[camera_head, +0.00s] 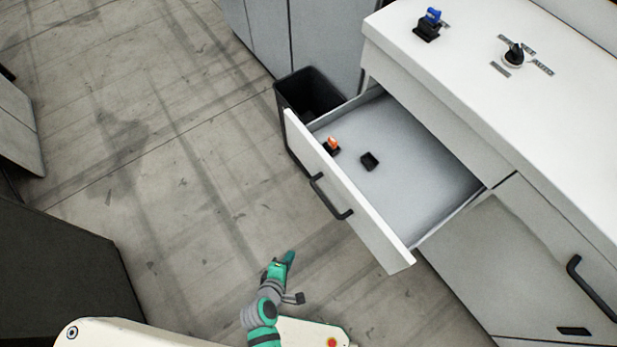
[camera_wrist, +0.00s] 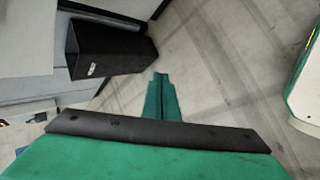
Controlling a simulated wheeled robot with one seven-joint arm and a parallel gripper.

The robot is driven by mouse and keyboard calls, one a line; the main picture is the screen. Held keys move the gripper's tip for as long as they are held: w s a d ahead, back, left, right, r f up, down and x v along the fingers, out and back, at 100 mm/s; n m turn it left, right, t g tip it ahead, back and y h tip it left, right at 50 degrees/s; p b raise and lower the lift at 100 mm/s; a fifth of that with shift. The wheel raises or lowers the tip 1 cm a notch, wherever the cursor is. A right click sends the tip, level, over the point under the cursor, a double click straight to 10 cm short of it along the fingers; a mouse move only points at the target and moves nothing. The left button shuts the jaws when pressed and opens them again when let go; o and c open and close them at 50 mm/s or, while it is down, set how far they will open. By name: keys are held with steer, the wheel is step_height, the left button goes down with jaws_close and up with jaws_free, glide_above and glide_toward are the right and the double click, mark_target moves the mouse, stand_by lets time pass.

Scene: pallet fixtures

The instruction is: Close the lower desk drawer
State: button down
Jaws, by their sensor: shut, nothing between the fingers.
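One desk drawer (camera_head: 410,165) is pulled well out of the white desk. Its white front carries a black bar handle (camera_head: 330,197). Inside lie a dark object with an orange top (camera_head: 332,145) and a small black block (camera_head: 369,161). My gripper (camera_head: 290,256) is in front of the drawer front, below and left of the handle in the head view, apart from it. Its green fingers are together and empty; they also show in the wrist view (camera_wrist: 161,85). I cannot tell from these views whether another drawer lies beneath this one.
A black bin (camera_head: 310,92) stands on the floor just beyond the drawer's far side. The desk top (camera_head: 470,60) holds a blue-topped switch (camera_head: 429,24) and a black knob (camera_head: 514,55). A cabinet door with a black handle (camera_head: 590,288) is at right.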

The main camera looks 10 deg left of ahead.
steer(key=w+a+r+n+t+h, duration=0.2)
steer(key=w+a+r+n+h, duration=0.3)
steer(key=r, duration=0.3)
steer(key=w+a+r+n+t+h, duration=0.2)
steer(key=w+a+r+n+h, duration=0.15)
steer(key=w+r+h, duration=0.35)
steer(key=x, duration=1.4)
steer(key=shift+d+r+n+y, duration=0.25)
steer(key=shift+d+n+y, duration=0.1)
steer(key=shift+n, duration=0.1)
steer(key=shift+w, duration=0.1)
